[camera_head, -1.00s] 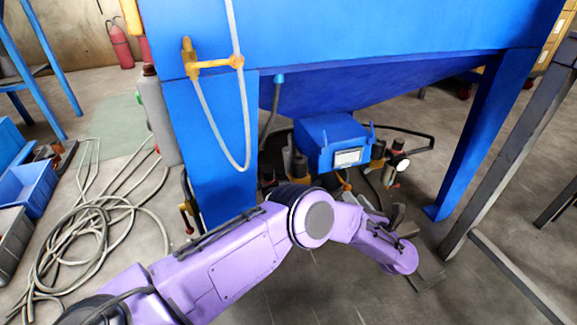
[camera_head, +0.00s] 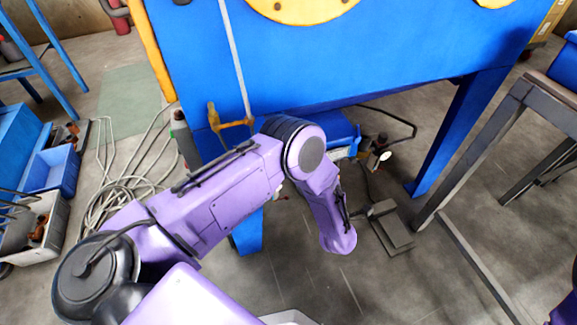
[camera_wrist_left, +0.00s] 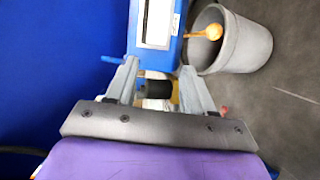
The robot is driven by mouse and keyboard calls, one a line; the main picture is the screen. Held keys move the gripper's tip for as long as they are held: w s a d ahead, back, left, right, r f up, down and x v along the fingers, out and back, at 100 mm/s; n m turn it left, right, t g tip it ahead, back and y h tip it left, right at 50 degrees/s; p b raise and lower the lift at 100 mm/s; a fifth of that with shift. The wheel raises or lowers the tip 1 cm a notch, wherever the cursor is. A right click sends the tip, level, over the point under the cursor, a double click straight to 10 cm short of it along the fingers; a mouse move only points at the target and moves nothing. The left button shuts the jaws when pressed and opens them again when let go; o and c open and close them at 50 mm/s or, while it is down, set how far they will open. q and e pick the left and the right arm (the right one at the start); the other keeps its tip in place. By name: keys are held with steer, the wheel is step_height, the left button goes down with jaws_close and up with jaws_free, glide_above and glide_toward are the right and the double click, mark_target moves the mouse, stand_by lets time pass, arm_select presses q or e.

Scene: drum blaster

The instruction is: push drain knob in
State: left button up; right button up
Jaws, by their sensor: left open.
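In the left wrist view, my left gripper (camera_wrist_left: 158,88) is open, with its two grey fingers apart. Between and beyond them are a dark cylinder (camera_wrist_left: 155,90) and a pale part; I cannot tell whether the fingers touch them. I cannot tell for sure which part is the drain knob. A blue box (camera_wrist_left: 157,55) with a white label is ahead.
The big blue machine (camera_head: 330,60) stands on blue legs (camera_head: 450,135). A pedal-like plate (camera_head: 391,232) lies on the floor right of my arm. A dark metal frame (camera_head: 480,150) stands at right. Coiled hoses (camera_head: 125,190) and blue bins (camera_head: 55,168) are at left.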

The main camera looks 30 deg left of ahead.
arm_select(q)
steer(key=s+a+r+m+g+h+p, duration=0.1)
steer(key=s+a+r+m+g+p, duration=0.1)
steer(key=s+r+m+p, duration=0.3)
steer(key=s+a+r+m+g+h+p, duration=0.2)
steer(key=s+a+r+m+p, duration=0.3)
steer(key=s+p, duration=0.4)
steer(key=r+p, duration=0.1)
steer(key=p, duration=0.2)
steer(key=shift+s+m+h, duration=0.15)
steer(key=shift+m+h, duration=0.15)
